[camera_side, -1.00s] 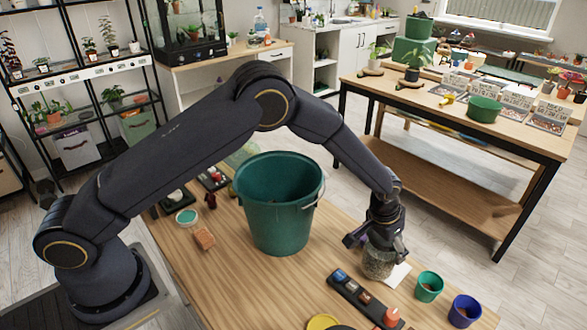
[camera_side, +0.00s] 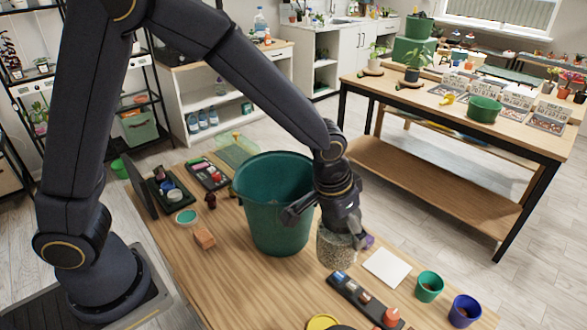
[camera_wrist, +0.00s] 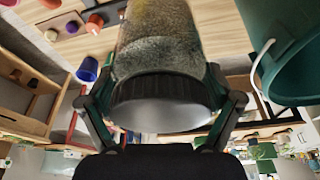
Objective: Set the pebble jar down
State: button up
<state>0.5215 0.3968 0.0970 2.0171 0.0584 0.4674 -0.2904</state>
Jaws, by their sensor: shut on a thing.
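The pebble jar (camera_side: 337,248) is a clear jar full of grey-brown pebbles, in front of the green bucket's right side in the side view. My gripper (camera_side: 338,222) is above it, shut on its upper part. In the wrist view the jar (camera_wrist: 165,45) fills the middle, with its dark lid (camera_wrist: 165,90) between the two fingers of my gripper (camera_wrist: 163,108). The jar looks about upright. Whether its base touches the table (camera_side: 225,285) I cannot tell. A white square card (camera_side: 387,268) lies bare on the table to the right of the jar.
The large green bucket (camera_side: 270,215) stands close behind and left of the jar. A dark tray (camera_side: 365,300) with small items lies in front. A green pot (camera_side: 429,286) and a blue pot (camera_side: 465,311) stand to the right.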

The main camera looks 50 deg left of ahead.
jog(key=v, duration=0.3)
jog(key=w+v, duration=0.1)
jog(key=v, duration=0.3)
jog(key=w+v, duration=0.1)
jog(key=v, duration=0.3)
jog(key=shift+w+d+r, duration=0.15)
jog(key=shift+w+r, duration=0.05)
jog(key=shift+r, duration=0.3)
jog(key=w+a+n+y, duration=0.1)
jog(key=w+a+n, duration=0.2)
jog(key=w+a, duration=1.25)
jog(key=w+a+n, duration=0.2)
jog(key=w+a, duration=0.1)
jog(key=a, duration=2.2)
jog(key=shift+s+f, duration=0.15)
jog(key=shift+f, duration=12.15)
jog(key=shift+f, duration=0.1)
